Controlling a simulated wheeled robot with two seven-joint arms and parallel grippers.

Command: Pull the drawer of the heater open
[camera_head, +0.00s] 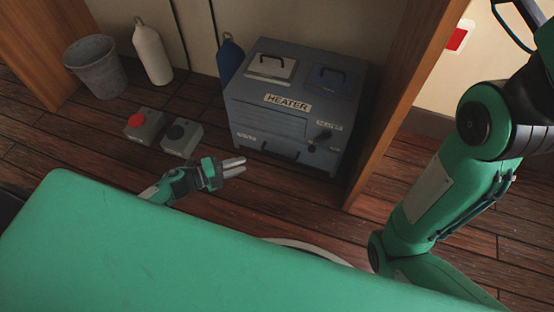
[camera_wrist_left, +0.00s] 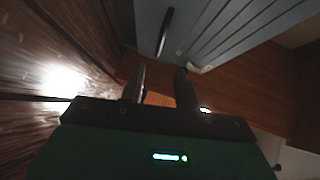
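The heater (camera_head: 265,122) is a blue-grey box with a "HEATER" label, standing on the wood floor in the head view. Its drawer (camera_head: 262,142) is low on the front, with a dark bar handle (camera_head: 281,151), and looks shut. My left gripper (camera_head: 240,166) is open and empty, just in front of the heater's lower front and apart from the handle. In the left wrist view, the two fingers of the left gripper (camera_wrist_left: 161,84) stand apart. The heater front (camera_wrist_left: 215,35) and a dark handle (camera_wrist_left: 165,32) show beyond them. My right gripper is out of view.
Two grey button boxes, one with a red button (camera_head: 144,125) and one with a black button (camera_head: 181,137), sit left of the heater. A grey bucket (camera_head: 97,72), a white bottle (camera_head: 152,53) and a blue bottle (camera_head: 230,60) stand behind. A wooden post (camera_head: 395,95) rises at the heater's right.

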